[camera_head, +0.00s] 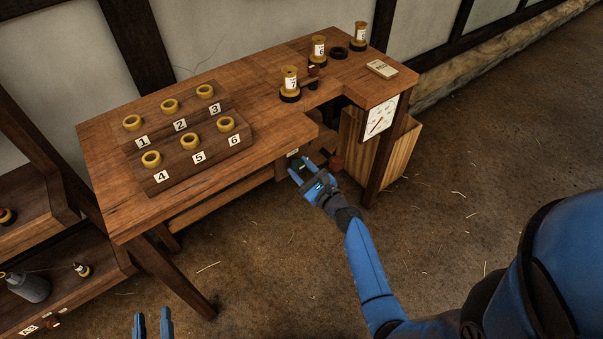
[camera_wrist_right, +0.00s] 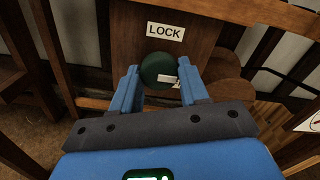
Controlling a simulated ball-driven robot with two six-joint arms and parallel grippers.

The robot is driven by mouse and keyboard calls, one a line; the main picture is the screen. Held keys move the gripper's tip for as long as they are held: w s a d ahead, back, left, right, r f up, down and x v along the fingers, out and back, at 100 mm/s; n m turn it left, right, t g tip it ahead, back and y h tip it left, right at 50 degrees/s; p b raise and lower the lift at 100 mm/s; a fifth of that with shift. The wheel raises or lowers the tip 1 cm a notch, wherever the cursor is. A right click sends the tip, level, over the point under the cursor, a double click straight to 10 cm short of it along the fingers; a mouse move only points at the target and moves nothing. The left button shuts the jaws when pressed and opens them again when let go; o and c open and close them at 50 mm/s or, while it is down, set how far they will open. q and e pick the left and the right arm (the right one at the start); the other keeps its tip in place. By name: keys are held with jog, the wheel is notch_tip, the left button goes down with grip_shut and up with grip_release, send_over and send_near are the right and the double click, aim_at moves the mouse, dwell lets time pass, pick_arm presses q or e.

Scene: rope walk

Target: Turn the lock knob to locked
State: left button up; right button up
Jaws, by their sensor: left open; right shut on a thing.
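The lock knob (camera_wrist_right: 158,68) is round and dark green, on a wooden panel under a white label (camera_wrist_right: 165,31) reading LOCK. A white mark on the knob sits at its lower right in the right wrist view. My right gripper (camera_wrist_right: 159,76) is shut on the knob, one finger on each side. In the head view my right gripper (camera_head: 298,169) is at the table's front, below the tabletop. A second white label shows partly below the knob; its text cannot be read. My left gripper (camera_head: 152,324) is open and empty at the bottom edge of the head view.
The wooden table (camera_head: 108,198) carries a rack with several numbered yellow rings, and spools (camera_head: 318,48) at the back. A dial (camera_head: 380,118) and a wooden bin (camera_head: 400,150) are right of my right gripper. A low shelf (camera_head: 75,300) stands at left. The floor at right is mostly clear.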

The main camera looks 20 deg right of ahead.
jog(key=n+b, duration=0.3)
jog(key=n, duration=0.1)
jog(key=shift+f+n, duration=0.15)
jog(key=shift+n, duration=0.15)
jog(key=n+b, duration=0.3)
jog(key=n, duration=0.1)
jog(key=shift+n, duration=0.3)
jog(key=n+b, duration=0.4)
jog(key=n, duration=0.1)
jog(key=shift+r+n+b, duration=0.2)
jog(key=shift+n+b, duration=0.85)
jog(key=shift+n, duration=0.75)
jog(key=o, duration=1)
jog(key=shift+s+d, duration=0.1)
jog(key=v, duration=1)
jog(key=shift+s+d+r, duration=0.1)
jog(key=shift+s, duration=0.15)
